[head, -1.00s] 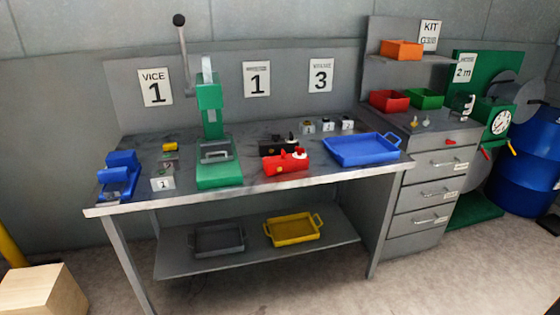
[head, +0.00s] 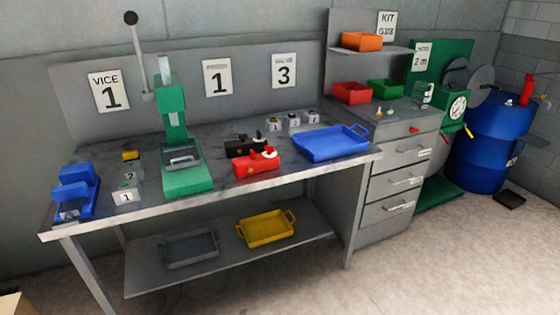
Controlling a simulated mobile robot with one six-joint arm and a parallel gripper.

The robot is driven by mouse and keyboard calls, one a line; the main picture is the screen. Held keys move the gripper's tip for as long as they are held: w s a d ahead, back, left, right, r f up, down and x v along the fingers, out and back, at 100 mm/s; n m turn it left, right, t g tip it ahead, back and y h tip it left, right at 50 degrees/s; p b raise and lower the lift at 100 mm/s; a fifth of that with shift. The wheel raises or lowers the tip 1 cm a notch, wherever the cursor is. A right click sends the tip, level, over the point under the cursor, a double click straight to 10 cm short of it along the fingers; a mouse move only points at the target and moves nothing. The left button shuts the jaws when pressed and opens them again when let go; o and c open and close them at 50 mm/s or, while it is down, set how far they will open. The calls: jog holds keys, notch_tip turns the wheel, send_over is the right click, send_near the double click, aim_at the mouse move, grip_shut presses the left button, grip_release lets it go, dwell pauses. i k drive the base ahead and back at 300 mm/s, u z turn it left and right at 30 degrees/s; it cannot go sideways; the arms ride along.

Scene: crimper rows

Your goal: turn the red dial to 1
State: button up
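A red device (head: 254,165) sits on the workbench right of the green press, near the front edge. A small pale round part shows on its top right; I cannot read any number or setting on it. A similar black device (head: 239,148) sits just behind it. My gripper is not in view.
The workbench (head: 305,173) also holds a green press (head: 186,180), a blue vice (head: 75,192), small numbered blocks (head: 126,196) and a blue tray (head: 330,143). A drawer cabinet (head: 382,206) and blue barrel (head: 490,150) stand right. Floor in front is clear.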

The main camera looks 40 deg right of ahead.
aim_at(270, 149)
jog(key=z, duration=0.85)
jog(key=k, duration=0.95)
jog(key=u, duration=0.05)
jog(key=i, duration=0.8)
jog(key=z, duration=0.05)
